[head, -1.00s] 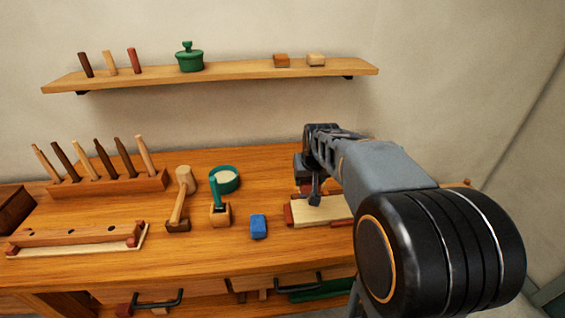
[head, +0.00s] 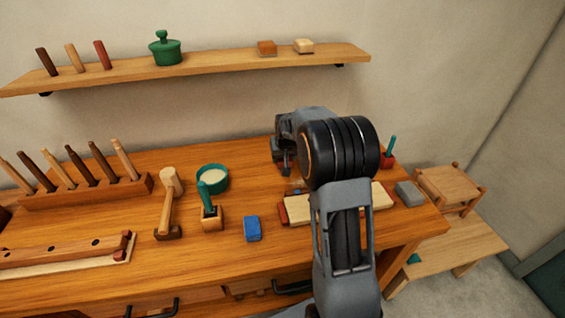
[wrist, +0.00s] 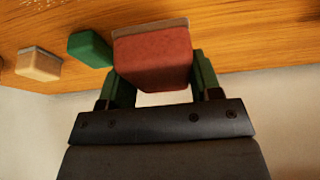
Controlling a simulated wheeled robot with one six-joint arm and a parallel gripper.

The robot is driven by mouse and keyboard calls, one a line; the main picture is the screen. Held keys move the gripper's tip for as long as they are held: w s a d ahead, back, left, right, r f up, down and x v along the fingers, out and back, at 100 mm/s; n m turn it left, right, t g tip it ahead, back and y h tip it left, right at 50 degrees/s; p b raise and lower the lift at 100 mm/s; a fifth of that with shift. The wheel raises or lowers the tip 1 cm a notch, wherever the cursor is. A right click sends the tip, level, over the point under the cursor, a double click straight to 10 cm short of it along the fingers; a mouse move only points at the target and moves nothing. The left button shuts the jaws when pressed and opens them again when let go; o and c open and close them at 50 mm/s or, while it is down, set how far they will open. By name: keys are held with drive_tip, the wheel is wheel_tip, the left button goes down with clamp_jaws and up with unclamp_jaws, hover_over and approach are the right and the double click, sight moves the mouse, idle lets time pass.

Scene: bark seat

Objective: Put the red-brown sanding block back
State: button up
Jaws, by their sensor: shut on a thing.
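In the wrist view the red-brown sanding block (wrist: 152,60), with a thin greyish layer on its far side, sits between the two green fingers of my gripper (wrist: 155,76). My gripper is shut on it. The block is close to a wooden surface; I cannot tell whether it touches. In the head view my gripper (head: 284,160) is over the back of the bench, behind the pale board (head: 298,211). The block cannot be made out there, and my arm hides part of that area.
In the wrist view a green block (wrist: 90,48) and a pale block (wrist: 38,64) stand left of the held block. On the bench (head: 150,265) are a blue block (head: 252,229), a mallet (head: 168,200) and a grey block (head: 410,193). A shelf (head: 215,67) runs above.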

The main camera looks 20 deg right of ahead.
drive_tip(key=shift+w+d+f, duration=0.15)
drive_tip(key=shift+w+f, duration=0.65)
drive_tip(key=shift+f, duration=1.6)
drive_tip(key=shift+f, duration=0.2)
drive_tip(key=o, duration=0.9)
